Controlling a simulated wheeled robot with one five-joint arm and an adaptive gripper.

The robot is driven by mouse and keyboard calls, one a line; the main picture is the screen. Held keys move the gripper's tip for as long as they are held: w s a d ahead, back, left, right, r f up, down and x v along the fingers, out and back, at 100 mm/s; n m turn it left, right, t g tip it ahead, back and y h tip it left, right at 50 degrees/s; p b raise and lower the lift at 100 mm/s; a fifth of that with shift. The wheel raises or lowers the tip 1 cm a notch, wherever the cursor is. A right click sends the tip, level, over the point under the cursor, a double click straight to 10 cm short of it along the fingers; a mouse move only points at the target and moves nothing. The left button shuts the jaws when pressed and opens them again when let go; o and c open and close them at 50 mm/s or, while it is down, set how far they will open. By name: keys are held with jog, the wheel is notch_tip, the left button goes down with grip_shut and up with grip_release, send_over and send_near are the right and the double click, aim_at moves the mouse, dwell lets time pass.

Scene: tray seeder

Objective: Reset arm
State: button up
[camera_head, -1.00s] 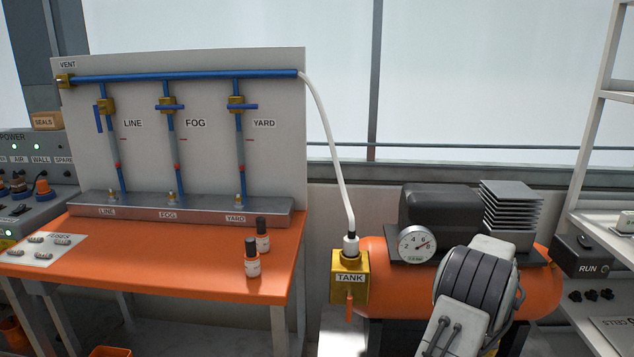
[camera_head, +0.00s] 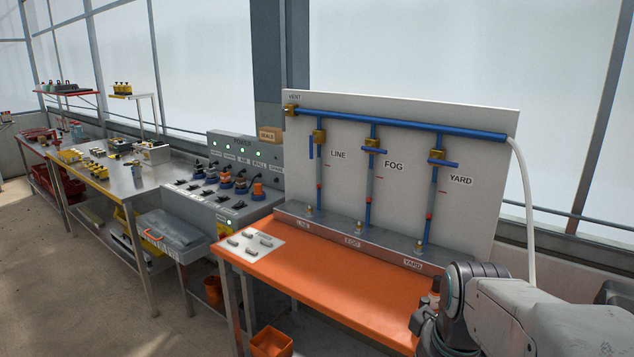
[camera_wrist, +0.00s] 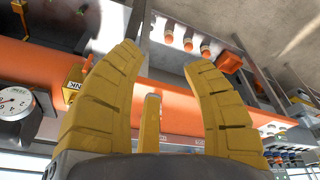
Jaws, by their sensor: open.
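My gripper (camera_wrist: 165,75) shows in the wrist view with its two yellow ribbed fingers spread apart and nothing between them. Behind the fingers in that view is the orange bench top (camera_wrist: 45,60). In the head view my arm enters at the lower right, in front of the right end of the orange bench (camera_head: 330,290); the gripper itself is not visible there.
A pipe board (camera_head: 470,200) marked LINE, FOG and YARD stands on the orange bench. A power box (camera_head: 200,205) and a steel table (camera_head: 130,180) stand to the left. A pressure gauge (camera_wrist: 15,103) shows at the wrist view's left. Open floor (camera_head: 60,290) lies at lower left.

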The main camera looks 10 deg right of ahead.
jog(key=s+a+r+n+t+y+p, duration=0.1)
jog(key=s+a+r+n+p, duration=0.1)
jog(key=s+a, duration=0.4)
jog(key=a+r+p, duration=0.1)
jog(key=a, duration=0.2)
jog(key=shift+s+a, duration=0.25)
jog(key=shift+s, duration=0.1)
